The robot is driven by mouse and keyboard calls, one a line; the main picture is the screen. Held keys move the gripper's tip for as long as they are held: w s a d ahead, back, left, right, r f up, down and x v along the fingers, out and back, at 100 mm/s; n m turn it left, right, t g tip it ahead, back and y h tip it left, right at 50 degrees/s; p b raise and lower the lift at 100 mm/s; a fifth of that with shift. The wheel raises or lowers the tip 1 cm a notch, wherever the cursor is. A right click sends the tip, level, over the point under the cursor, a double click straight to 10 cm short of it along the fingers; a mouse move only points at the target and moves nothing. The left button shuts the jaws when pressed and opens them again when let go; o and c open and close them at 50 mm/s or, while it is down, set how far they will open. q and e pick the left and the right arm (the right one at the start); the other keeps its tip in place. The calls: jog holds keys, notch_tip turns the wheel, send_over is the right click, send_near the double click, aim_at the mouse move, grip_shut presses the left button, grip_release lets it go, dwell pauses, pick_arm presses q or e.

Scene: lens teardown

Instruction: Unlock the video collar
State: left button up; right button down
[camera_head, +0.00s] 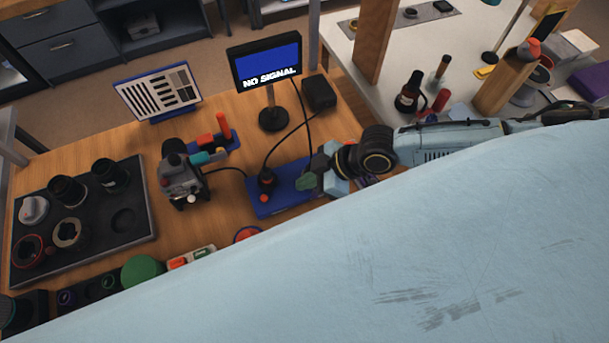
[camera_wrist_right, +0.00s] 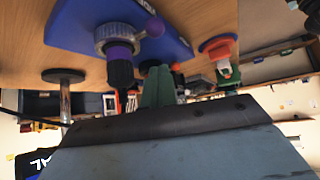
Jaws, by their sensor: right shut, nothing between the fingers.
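A blue base plate (camera_head: 285,200) lies on the wooden bench in the head view, with a black plug (camera_head: 266,180) and cable at its left end. In the right wrist view the blue plate (camera_wrist_right: 75,25) carries a grey knurled collar (camera_wrist_right: 118,33) with purple parts and a dark plug (camera_wrist_right: 120,73). I take this ring as the video collar. My right gripper (camera_head: 306,182) is over the plate's right part in the head view. Its green fingers (camera_wrist_right: 157,88) are together and empty, apart from the collar. Whether the collar is locked cannot be told. My left gripper is out of view.
A monitor (camera_head: 266,65) reading NO SIGNAL stands behind the plate. A black box (camera_head: 319,93) is beside it. A metal device (camera_head: 183,177) stands left of the plate, and a dark tray (camera_head: 140,222) of lens parts lies farther left. The head view's lower right is covered.

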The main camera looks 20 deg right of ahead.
jog(key=w+v, duration=0.1)
jog(key=v, duration=0.6)
jog(key=shift+d, duration=0.35)
jog(key=shift+r, duration=0.1)
